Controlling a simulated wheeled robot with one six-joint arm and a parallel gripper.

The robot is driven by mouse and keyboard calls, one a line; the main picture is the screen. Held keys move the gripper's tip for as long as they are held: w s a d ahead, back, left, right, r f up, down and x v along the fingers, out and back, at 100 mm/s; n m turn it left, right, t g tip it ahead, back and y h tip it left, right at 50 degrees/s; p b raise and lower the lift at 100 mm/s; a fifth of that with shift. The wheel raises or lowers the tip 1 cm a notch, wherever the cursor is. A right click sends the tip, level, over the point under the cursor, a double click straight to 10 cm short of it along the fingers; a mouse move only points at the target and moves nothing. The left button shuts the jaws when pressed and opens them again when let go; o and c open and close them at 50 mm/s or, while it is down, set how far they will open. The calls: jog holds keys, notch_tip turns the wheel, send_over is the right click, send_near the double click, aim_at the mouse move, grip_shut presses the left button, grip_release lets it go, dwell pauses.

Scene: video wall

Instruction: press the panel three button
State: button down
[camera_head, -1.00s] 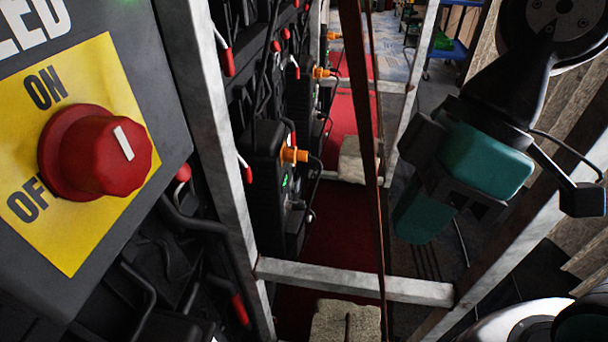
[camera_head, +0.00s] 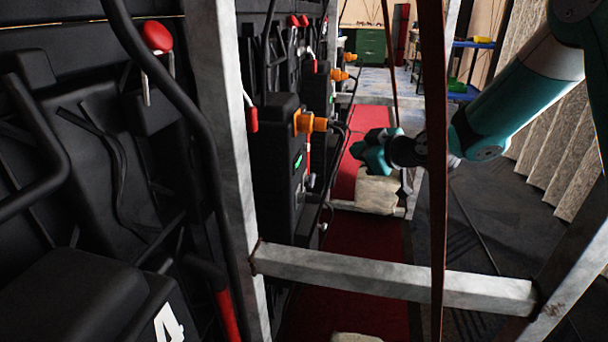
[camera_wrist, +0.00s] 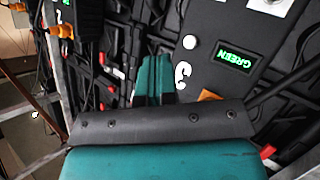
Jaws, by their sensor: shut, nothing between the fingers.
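In the wrist view, a dark panel box (camera_wrist: 235,35) carries a lit green display (camera_wrist: 264,57) reading GREEN, seen turned over. A white numeral that looks like a 3 (camera_wrist: 182,75) is on its side, with a small round pale spot (camera_wrist: 190,42) above it. I cannot tell which part is the button. My gripper (camera_wrist: 153,75) is shut and empty, its teal fingers in front of the panels left of the numeral. In the head view my gripper (camera_head: 358,152) points left, right of a black box (camera_head: 280,160) with a green light; touching cannot be made out.
A grey metal frame bar (camera_head: 390,280) crosses low in front, and a brown upright strip (camera_head: 436,120) stands before my arm. A panel marked 4 (camera_head: 168,325) is close at left. Orange connectors (camera_head: 310,122) stick out from the boxes. Red carpet (camera_head: 340,245) lies below.

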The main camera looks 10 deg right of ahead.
aim_at(307, 148)
jog(key=shift+w+d+f+t+h+b, duration=0.35)
jog(key=shift+w+d+f+t, duration=0.25)
jog(key=shift+w+d+f, duration=0.45)
jog(key=shift+s+a, duration=0.15)
jog(key=w+a+p, duration=0.3)
jog(key=a+p, duration=0.2)
jog(key=a, duration=0.3)
jog(key=shift+w, duration=0.15)
jog(key=shift+a+f, duration=0.1)
jog(key=shift+a, duration=0.1)
dwell(1.2)
jog(key=shift+w+a, duration=0.15)
jog(key=shift+a, duration=0.1)
